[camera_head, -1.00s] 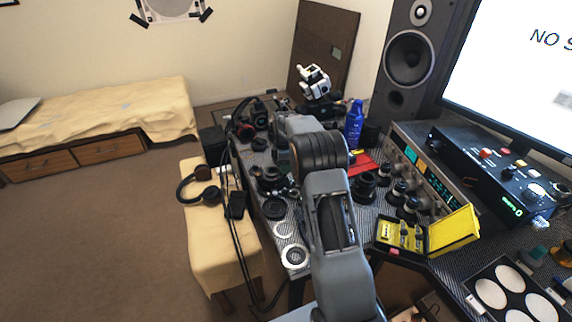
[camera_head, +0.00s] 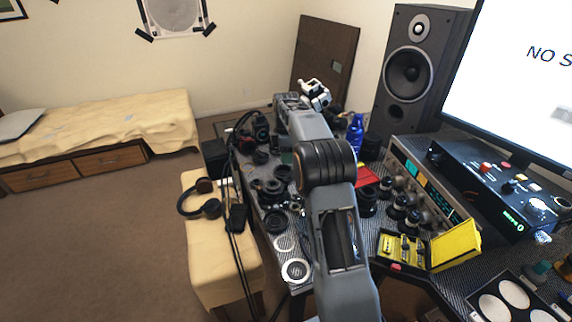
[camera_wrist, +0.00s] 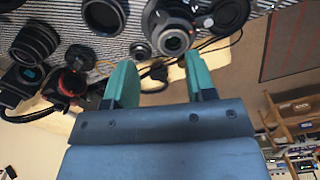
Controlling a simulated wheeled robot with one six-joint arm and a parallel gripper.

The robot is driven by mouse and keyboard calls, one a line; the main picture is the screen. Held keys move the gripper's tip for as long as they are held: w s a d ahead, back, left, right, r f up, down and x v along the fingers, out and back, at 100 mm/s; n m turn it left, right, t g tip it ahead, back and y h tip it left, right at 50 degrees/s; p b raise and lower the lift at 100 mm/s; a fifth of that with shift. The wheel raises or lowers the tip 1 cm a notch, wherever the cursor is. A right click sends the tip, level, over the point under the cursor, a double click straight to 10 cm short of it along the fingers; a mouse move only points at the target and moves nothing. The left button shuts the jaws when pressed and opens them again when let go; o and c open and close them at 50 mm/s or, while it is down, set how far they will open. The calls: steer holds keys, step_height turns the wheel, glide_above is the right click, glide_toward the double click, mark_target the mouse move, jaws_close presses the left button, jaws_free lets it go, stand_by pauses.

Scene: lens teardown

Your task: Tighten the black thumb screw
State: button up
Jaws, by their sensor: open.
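In the wrist view my gripper (camera_wrist: 160,80) is open, with two green finger pads apart and nothing between them. It is close to the patterned tabletop (camera_wrist: 140,20), with a grey-and-black ring-mounted lens part (camera_wrist: 172,38) just beyond the pads. A dark round part (camera_wrist: 228,14) sits beside that lens part. I cannot tell for certain which small part is the black thumb screw. In the camera_head view my arm reaches over the table toward a white device (camera_head: 315,95) at the back, and my gripper is hidden behind the arm.
Lens parts and rings (camera_head: 275,190) crowd the table left of my arm. A blue bottle (camera_head: 355,133), a yellow tool case (camera_head: 455,250) and a black speaker (camera_head: 408,70) stand to the right. A black cable (camera_wrist: 212,42) runs near the pads. Open floor (camera_head: 90,240) lies left.

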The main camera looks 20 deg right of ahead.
steer(key=shift+r, duration=1.3)
